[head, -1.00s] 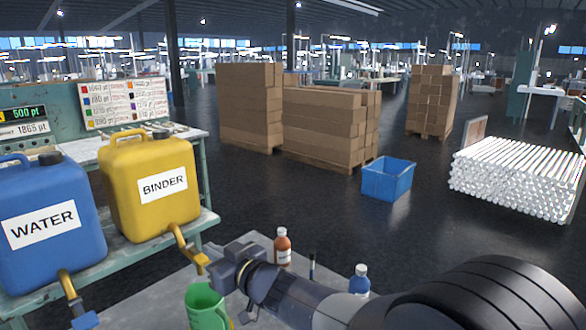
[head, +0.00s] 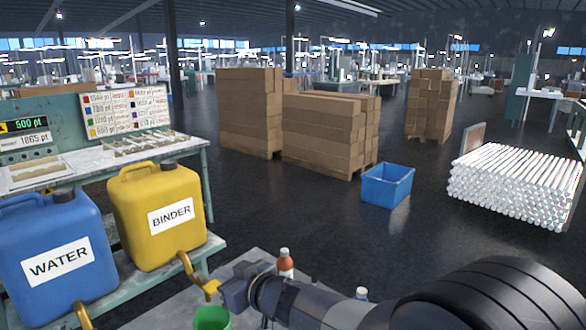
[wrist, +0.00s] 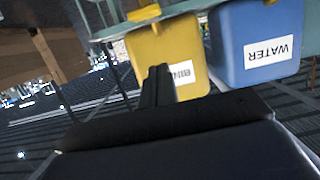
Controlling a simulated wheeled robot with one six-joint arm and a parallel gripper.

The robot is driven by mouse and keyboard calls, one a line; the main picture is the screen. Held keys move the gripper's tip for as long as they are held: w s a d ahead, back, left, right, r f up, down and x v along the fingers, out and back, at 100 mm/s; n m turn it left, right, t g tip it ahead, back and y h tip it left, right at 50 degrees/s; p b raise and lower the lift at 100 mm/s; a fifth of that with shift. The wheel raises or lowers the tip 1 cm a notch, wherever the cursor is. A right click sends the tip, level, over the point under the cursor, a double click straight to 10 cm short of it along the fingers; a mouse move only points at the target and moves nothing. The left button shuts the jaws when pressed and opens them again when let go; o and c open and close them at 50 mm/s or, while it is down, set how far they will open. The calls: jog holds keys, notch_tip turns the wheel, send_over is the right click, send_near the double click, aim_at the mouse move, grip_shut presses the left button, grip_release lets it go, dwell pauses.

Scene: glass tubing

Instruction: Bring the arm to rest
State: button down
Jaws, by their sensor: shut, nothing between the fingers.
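My gripper (head: 225,291) shows at the bottom of the head view, at the end of my dark arm. It is close to the yellow tap of the yellow BINDER container; I cannot tell if they touch. In the wrist view its fingers (wrist: 157,82) are together, with nothing seen between them, and overlap the yellow container in the picture.
The BINDER container (head: 158,213) and blue WATER container (head: 55,258) stand on a bench shelf. A blue crate (head: 387,186) sits on the open floor.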

jog(key=shift+v, duration=2.05)
jog(key=shift+d, duration=0.1)
